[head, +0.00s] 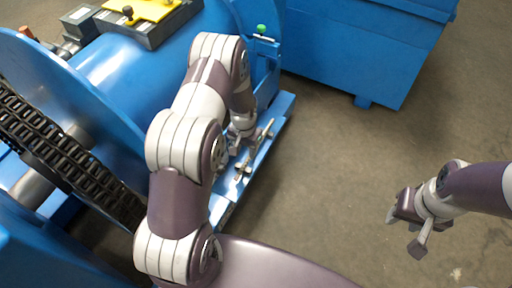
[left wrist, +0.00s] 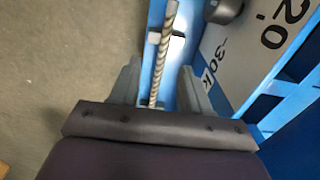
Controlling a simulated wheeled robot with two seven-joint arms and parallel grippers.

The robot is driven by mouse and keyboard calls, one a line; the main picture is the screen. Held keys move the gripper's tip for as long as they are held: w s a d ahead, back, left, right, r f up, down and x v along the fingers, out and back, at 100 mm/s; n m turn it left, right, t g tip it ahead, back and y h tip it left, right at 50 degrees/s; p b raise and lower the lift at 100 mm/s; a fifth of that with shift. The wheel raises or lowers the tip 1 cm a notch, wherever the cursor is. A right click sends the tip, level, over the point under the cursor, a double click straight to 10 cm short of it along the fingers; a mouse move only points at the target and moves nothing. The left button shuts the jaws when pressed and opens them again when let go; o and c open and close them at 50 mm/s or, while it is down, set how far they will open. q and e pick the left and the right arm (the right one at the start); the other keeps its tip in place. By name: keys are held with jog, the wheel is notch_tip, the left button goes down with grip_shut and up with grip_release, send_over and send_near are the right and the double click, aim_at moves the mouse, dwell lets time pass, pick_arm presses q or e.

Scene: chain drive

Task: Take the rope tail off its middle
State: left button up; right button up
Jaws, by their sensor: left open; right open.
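The rope tail (left wrist: 162,55) shows in the left wrist view as a grey twisted strand running up from between my fingers, beside a blue edge. My left gripper (left wrist: 160,72) is open, with one finger on each side of the rope and gaps visible between. In the head view my left gripper (head: 238,143) is low beside the blue frame, largely hidden by my own arm, and I cannot make out the rope there. My right gripper (head: 404,222) is open and empty, above bare floor at the right.
A blue machine with a big drum (head: 115,75) and a heavy black chain (head: 70,160) fills the left. A blue frame rail (head: 262,150) with small metal fittings runs beside my left gripper. A blue bin (head: 365,45) stands at the back. The floor (head: 330,170) between is clear.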

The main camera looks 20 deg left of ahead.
aim_at(243, 166)
pick_arm(q)
notch_tip(243, 166, down, 4)
jog(key=shift+b, duration=0.45)
jog(key=f, duration=0.1)
jog(key=f+b, duration=0.1)
jog(key=f, duration=0.1)
jog(key=f+b, duration=0.1)
jog(key=f, duration=0.1)
jog(key=shift+s+a, duration=0.4)
jog(key=shift+r, duration=0.15)
grip_shut()
